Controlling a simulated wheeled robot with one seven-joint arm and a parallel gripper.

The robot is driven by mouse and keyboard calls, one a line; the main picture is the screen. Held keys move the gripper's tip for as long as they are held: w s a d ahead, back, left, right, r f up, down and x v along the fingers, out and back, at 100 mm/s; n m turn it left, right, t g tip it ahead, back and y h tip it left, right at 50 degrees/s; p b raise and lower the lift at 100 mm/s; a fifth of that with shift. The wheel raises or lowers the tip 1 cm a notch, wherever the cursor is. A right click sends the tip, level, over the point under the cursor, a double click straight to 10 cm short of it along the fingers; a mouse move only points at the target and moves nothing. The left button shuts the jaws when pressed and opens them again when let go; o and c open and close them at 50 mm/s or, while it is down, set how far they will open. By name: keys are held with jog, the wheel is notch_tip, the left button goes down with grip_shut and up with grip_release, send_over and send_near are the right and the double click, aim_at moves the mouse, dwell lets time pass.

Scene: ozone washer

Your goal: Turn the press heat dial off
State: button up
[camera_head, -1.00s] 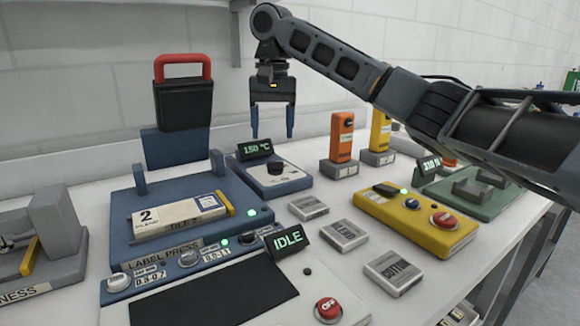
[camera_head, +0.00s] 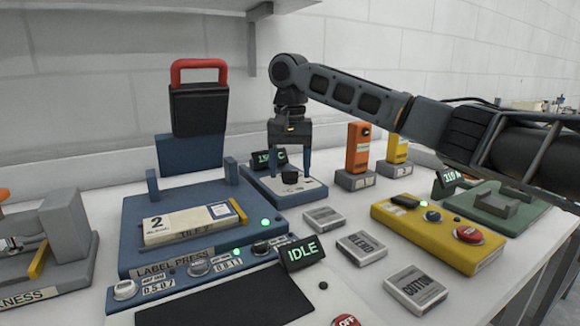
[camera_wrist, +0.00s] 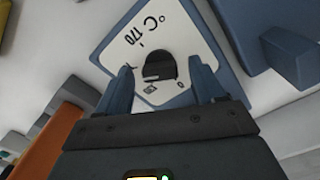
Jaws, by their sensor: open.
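A blue control box (camera_head: 262,189) with a pale top stands behind and right of the label press (camera_head: 180,225). Its black round dial (camera_head: 290,177) also shows in the wrist view (camera_wrist: 160,66), on a white face marked "°C" and "170". My gripper (camera_head: 293,168) points down over the box, open, with one finger on each side of the dial. I cannot tell whether the fingers touch it. The box's green-lit display (camera_head: 262,158) is partly hidden behind my gripper.
An orange block (camera_head: 358,147) and a yellow block stand right of the box. A yellow unit (camera_head: 425,222) with a red button and several grey blocks are in front. The press's red-handled black head (camera_head: 199,108) rises at left. An "IDLE" display (camera_head: 302,252) is nearer.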

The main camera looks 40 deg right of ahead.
jog(key=c, duration=1.1)
jog(key=shift+o, duration=0.2)
